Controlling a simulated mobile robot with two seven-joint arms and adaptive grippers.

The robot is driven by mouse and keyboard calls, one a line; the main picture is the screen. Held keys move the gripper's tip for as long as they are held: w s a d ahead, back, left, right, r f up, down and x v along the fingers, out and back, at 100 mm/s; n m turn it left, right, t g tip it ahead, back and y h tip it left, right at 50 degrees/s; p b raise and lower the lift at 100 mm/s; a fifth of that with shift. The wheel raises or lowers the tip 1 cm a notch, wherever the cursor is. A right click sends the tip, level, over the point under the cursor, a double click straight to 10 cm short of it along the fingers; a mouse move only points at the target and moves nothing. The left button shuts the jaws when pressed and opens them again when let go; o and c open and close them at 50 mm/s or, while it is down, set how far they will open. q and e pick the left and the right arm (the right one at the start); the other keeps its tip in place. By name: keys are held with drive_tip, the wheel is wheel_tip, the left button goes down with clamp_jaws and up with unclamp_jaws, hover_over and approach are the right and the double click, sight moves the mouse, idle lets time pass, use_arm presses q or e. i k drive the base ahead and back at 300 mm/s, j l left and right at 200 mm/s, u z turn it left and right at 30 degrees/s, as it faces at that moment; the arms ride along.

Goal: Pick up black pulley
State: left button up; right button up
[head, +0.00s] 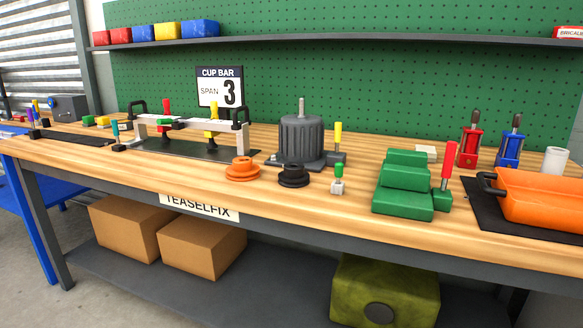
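The black pulley (293,175) lies flat on the wooden workbench (320,196), near its front edge. An orange pulley (242,169) of similar shape lies just to its left, apart from it. A grey ribbed motor (301,139) with an upright shaft stands on a dark base right behind the black pulley. A small grey block with a green and white top (338,181) stands to the right of the black pulley. Neither of my grippers shows in the head view.
Green stepped blocks (404,184) and an orange bin (540,198) stand on the right. A white bar fixture with black handles (190,127) stands on the left. Bare bench lies in front of the pulleys. Cardboard boxes (202,247) sit on the lower shelf.

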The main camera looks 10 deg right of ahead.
sight(293, 176)
drive_tip(key=i+l, duration=0.3)
drive_tip(key=i, duration=0.2)
drive_tip(key=i+l, duration=0.25)
drive_tip(key=i, duration=0.3)
